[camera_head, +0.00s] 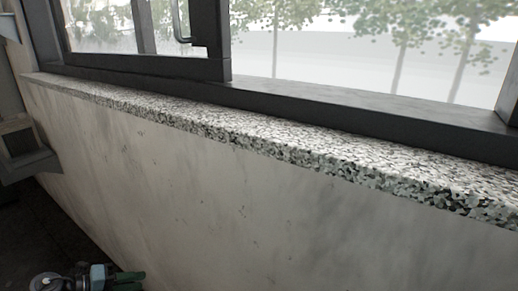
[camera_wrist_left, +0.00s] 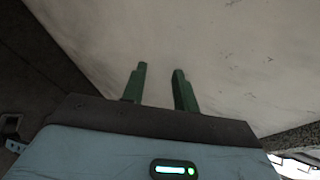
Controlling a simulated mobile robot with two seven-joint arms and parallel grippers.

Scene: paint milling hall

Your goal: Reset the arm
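My left gripper (camera_head: 128,279) shows at the lower left edge of the head view, low in front of the pale wall. In the left wrist view its two green fingers (camera_wrist_left: 159,88) stand apart with nothing between them. They point towards the wall, and I cannot tell how close they are to it. My right gripper is in neither view.
A pale, stained wall (camera_head: 190,185) runs across the view under a speckled stone sill (camera_head: 290,140). A dark-framed window (camera_head: 150,66) stands above the sill, which is bare. A dark box-like fixture (camera_head: 27,150) juts out at the left. Dark floor (camera_head: 45,235) shows at the lower left.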

